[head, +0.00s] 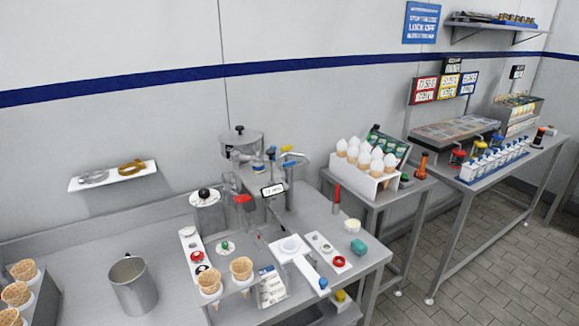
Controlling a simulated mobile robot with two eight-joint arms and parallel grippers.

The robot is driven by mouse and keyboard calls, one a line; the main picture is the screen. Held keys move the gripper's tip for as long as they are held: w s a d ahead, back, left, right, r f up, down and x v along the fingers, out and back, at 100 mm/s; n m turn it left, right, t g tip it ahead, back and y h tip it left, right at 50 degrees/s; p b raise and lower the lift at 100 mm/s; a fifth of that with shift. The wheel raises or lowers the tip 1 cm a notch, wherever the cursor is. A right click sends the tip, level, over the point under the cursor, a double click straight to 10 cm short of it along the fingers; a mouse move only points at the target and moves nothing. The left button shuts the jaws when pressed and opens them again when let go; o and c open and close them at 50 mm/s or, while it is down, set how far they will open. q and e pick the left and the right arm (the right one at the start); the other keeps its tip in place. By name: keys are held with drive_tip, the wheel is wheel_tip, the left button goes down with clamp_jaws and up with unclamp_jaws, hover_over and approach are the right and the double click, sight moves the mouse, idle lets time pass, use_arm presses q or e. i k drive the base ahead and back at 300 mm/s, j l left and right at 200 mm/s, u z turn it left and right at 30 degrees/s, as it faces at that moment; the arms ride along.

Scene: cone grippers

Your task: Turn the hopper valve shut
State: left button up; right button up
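A lidded steel hopper (240,142) stands at the back of the steel bench, near the wall. A small display (272,190) is mounted in front. Neither of my grippers shows in the head view.
A metal jug (131,286) and waffle cones (241,268) stand at the front of the bench. A white scale-like stand (290,246), a red ring (339,261) and a teal block (359,246) lie to the right. A cone rack (364,177) stands on the neighbouring table.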

sight(288, 165)
drive_tip(key=l+u, duration=0.1)
drive_tip(key=u, duration=0.3)
drive_tip(key=i+l+u, duration=0.1)
drive_tip(key=u, duration=0.3)
drive_tip(key=l+u, duration=0.15)
drive_tip(key=u, duration=0.25)
drive_tip(key=l+u, duration=0.15)
drive_tip(key=u, duration=0.25)
drive_tip(key=l+u, duration=0.2)
drive_tip(key=l, duration=0.15)
drive_tip(key=k+l+u, duration=0.2)
drive_tip(key=l+u, duration=0.2)
drive_tip(key=l, duration=0.25)
drive_tip(key=k, duration=0.05)
